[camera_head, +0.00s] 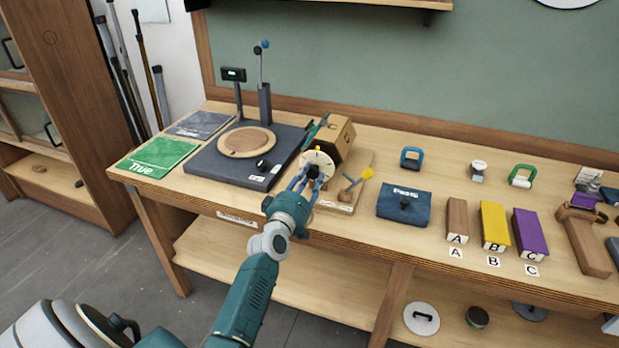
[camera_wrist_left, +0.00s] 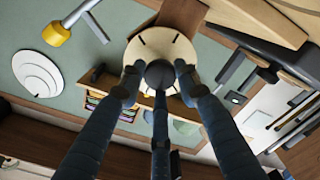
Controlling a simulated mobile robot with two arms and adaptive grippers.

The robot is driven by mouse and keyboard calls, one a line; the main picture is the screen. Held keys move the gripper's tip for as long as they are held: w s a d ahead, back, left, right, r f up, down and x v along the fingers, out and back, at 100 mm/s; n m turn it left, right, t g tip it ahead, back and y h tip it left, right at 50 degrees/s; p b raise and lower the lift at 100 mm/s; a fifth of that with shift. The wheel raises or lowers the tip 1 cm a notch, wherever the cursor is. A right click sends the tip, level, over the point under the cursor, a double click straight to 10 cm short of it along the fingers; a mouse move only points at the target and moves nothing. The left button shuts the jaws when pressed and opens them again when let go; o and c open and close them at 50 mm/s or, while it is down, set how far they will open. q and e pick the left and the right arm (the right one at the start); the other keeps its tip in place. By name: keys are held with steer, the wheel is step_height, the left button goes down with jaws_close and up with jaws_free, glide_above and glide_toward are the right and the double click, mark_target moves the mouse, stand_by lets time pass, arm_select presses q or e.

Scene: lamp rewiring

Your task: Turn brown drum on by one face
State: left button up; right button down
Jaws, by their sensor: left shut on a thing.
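The brown drum (camera_head: 338,134) is a faceted block with a dark letter on one face. It stands tilted on a light wooden base (camera_head: 355,187) near the middle of the bench. In front of it is a pale round dial (camera_head: 317,160) with dark marks. My left gripper (camera_head: 308,180) reaches up to the dial from the front. In the left wrist view its fingers (camera_wrist_left: 158,88) are closed around a dark round knob (camera_wrist_left: 160,73) at the middle of the dial (camera_wrist_left: 160,45). The fingers partly hide the knob. My right gripper is not in view.
A yellow-tipped lever (camera_head: 367,174) stands right of the dial. A dark platform with a wooden disc (camera_head: 246,141) is on the left, beside a green booklet (camera_head: 157,157). A blue pouch (camera_head: 404,205) and lettered blocks (camera_head: 493,224) stand on the right.

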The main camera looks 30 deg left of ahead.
arm_select(q)
steer(key=shift+d+f+n, duration=0.25)
steer(key=shift+f+n, duration=0.15)
steer(key=shift+f, duration=0.1)
stand_by(0.3)
steer(key=o, duration=1.1)
steer(key=shift+o, duration=0.2)
steer(key=shift+r, duration=0.25)
steer(key=v, duration=1.2)
steer(key=shift+f, duration=0.15)
